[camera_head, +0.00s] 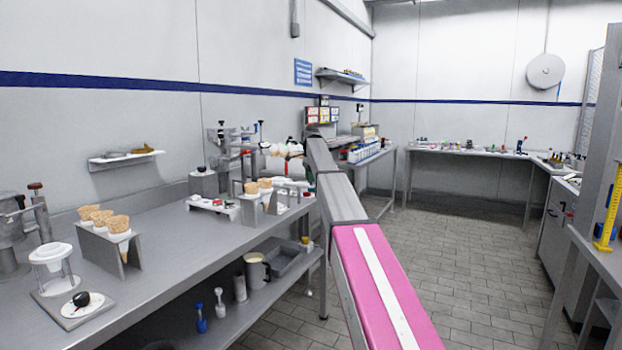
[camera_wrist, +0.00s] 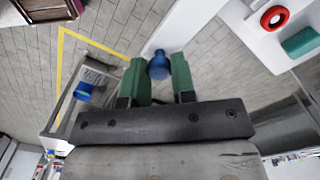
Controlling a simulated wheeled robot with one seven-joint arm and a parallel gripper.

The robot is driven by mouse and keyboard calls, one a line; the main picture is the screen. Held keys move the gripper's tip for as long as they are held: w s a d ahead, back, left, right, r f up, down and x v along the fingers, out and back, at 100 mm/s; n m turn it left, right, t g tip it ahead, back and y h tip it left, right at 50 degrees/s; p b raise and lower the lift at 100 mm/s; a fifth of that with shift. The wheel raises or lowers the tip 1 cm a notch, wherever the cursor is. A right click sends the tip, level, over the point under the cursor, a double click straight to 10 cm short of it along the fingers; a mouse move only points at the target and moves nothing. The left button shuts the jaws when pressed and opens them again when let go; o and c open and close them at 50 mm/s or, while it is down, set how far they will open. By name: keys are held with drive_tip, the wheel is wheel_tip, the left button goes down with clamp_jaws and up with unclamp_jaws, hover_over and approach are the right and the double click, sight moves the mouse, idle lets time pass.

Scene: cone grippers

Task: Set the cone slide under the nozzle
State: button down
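At the near left of the bench in the head view, a grey base plate carries a white ring stand (camera_head: 50,255) and a white disc with a black knob (camera_head: 80,299); this looks like the cone slide, though I cannot be sure. A blue object (camera_wrist: 159,66) shows in the gap, apparently beyond the fingertips.
A holder with several cones (camera_head: 118,223) stands beside the ring stand, and another cone rack (camera_head: 250,205) is farther along the bench (camera_head: 175,265). The middle of the bench front is clear. Tiled floor (camera_head: 440,240) is open at right.

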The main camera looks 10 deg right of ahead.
sight(284, 178)
drive_tip(key=w+a, duration=0.5)
drive_tip(key=a, duration=0.2)
drive_tip(key=w+a, duration=0.3)
drive_tip(key=a, duration=0.1)
drive_tip(key=shift+w+a, duration=0.25)
drive_tip(key=shift+w, duration=0.1)
drive_tip(key=c, duration=0.9)
unclamp_jaws()
drive_tip(key=shift+c, duration=0.2)
drive_tip(key=shift+s, duration=0.1)
drive_tip(key=s+d, duration=0.2)
drive_tip(key=d, duration=0.1)
drive_tip(key=s+d, duration=0.3)
drive_tip(key=d, duration=0.1)
drive_tip(key=s+d, duration=0.3)
drive_tip(key=d, duration=0.1)
drive_tip(key=shift+s+d, duration=0.1)
drive_tip(key=shift+s, duration=0.15)
wheel_tip(284, 178, up, 11)
drive_tip(key=s+f+n, duration=0.2)
drive_tip(key=s+f, duration=0.6)
drive_tip(key=f, duration=0.3)
drive_tip(key=s+a+f+n, duration=0.1)
drive_tip(key=s+f+n, duration=0.1)
drive_tip(key=s+f, duration=0.7)
drive_tip(key=shift+f+n, duration=0.4)
drive_tip(key=shift+f, duration=0.5)
